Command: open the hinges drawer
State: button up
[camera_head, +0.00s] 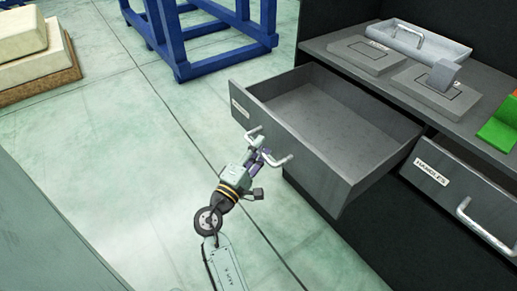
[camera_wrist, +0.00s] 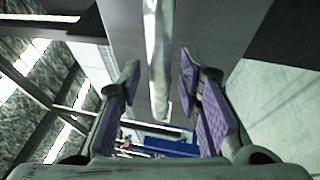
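The left drawer (camera_head: 335,115) is pulled well out of the dark cabinet, and its inside is empty. A small label (camera_head: 240,108) on its front is too small to read, so I cannot confirm it as the hinges drawer. Its silver bar handle (camera_head: 283,161) is at my gripper (camera_head: 261,153), which partly covers it. In the wrist view the handle (camera_wrist: 157,60) runs between my two purple-padded fingers (camera_wrist: 160,100). The fingers are apart, with a visible gap on both sides of the bar.
A second drawer labelled HANDLES (camera_head: 432,172) is at the right, with its own bar handle (camera_head: 485,228). The countertop (camera_head: 330,43) holds a grey tray (camera_head: 420,40), grey blocks and a green part (camera_head: 497,133). A blue frame (camera_head: 205,40) stands behind on open floor.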

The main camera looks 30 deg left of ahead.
jog(key=s+f, duration=0.2)
jog(key=s, duration=0.9)
jog(key=shift+s+d, duration=0.3)
jog(key=shift+s, duration=0.1)
